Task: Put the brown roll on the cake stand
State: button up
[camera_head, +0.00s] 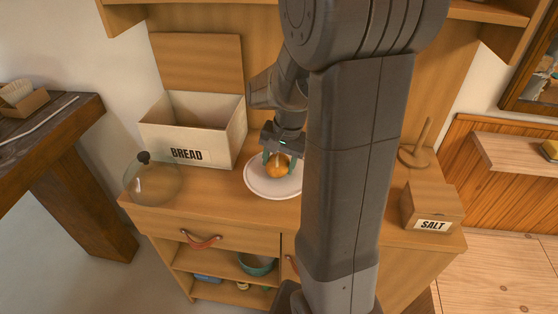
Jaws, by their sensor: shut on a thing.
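The brown roll (277,168) is between the fingers of my gripper (278,158), which is shut on it. Roll and gripper are at the white round plate (258,187), which looks like the top of the cake stand, on the wooden cabinet. The roll appears over the plate's upper middle. I cannot tell whether it touches the plate. My arm hides the plate's right side.
An open bread box (213,153) stands behind left of the plate. A glass dome (152,182) with a dark knob sits at the cabinet's left front. A salt box (431,207) and a wooden peg stand (416,154) are on the right.

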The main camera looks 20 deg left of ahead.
aim_at(287, 163)
jog(key=shift+f, duration=0.15)
jog(key=o, duration=1)
jog(key=r, duration=0.4)
jog(key=d+r, duration=0.1)
jog(key=r, duration=0.3)
jog(key=d+r, duration=0.1)
jog(key=r, duration=0.3)
jog(key=shift+w+r, duration=0.1)
